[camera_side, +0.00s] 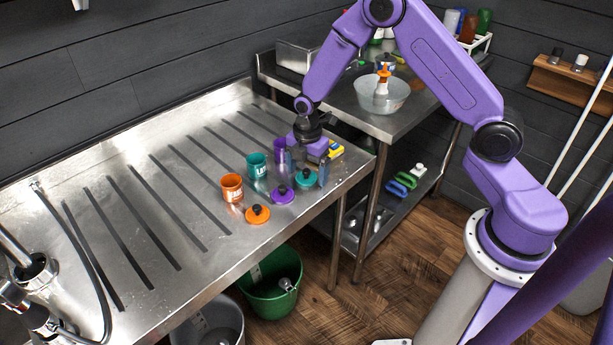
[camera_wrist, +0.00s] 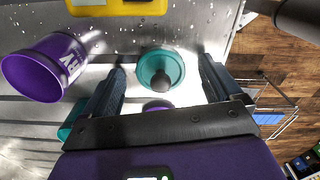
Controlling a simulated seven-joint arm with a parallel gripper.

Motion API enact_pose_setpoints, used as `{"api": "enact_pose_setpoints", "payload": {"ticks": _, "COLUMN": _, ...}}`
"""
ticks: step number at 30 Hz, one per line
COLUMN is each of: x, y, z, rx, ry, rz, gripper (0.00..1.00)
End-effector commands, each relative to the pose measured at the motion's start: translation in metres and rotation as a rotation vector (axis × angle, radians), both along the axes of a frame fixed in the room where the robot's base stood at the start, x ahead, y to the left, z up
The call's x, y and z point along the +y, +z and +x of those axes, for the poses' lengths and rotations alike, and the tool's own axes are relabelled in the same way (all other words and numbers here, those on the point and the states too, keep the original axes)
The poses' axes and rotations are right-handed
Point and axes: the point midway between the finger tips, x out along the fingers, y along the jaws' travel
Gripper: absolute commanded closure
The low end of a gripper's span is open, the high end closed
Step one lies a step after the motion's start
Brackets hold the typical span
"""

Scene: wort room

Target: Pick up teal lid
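The teal lid (camera_side: 306,178) lies on the steel counter near its front edge, right of the purple lid (camera_side: 283,195). In the wrist view the teal lid (camera_wrist: 160,70) is a round disc with a black knob, lying ahead of and between my two fingers. My gripper (camera_side: 307,165) is open and empty, with one finger on each side of the lid's line. From these views I cannot tell the exact height of the fingertips above the counter.
A purple cup (camera_wrist: 45,68), a teal cup (camera_side: 257,166) and an orange cup (camera_side: 232,188) stand nearby. An orange lid (camera_side: 258,214) lies to the left. A yellow object (camera_wrist: 118,5) lies beyond the lid. The counter edge is close on the right.

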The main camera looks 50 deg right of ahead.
Motion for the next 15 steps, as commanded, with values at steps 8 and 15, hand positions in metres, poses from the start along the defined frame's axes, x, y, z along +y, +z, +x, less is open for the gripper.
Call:
{"api": "enact_pose_setpoints", "payload": {"ticks": 8, "x": -0.0001, "y": 0.0002, "z": -0.0001, "rx": 0.000, "ry": 0.000, "rz": 0.000, "gripper": 0.66}}
{"api": "enact_pose_setpoints", "payload": {"ticks": 15, "x": -0.0001, "y": 0.0014, "z": 0.0000, "rx": 0.000, "ry": 0.000, "rz": 0.000, "gripper": 0.67}}
